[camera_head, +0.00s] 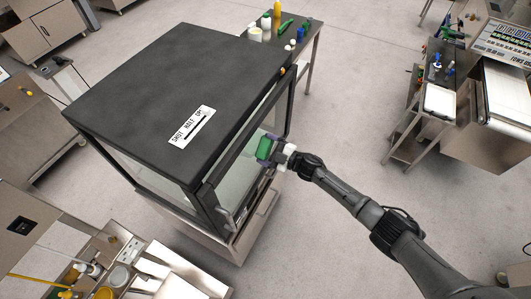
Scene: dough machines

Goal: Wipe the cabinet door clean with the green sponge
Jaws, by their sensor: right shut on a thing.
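The cabinet (180,90) has a flat black top with a white label and glass sides, and stands in the middle of the view. Its glass door (245,157) is on the side facing my right arm and looks shut. My right gripper (271,150) is shut on the green sponge (264,148) and holds it at the door, around the middle of the glass. I cannot tell whether the sponge touches the glass. Any dirt on the door is too small to tell. My left gripper is not in view.
A small table (305,50) with bottles and tubs stands behind the cabinet. A steel bench with containers (120,270) is at the lower left. A side cart (440,100) and a conveyor machine (505,95) stand at the right. The floor (345,125) right of the cabinet is clear.

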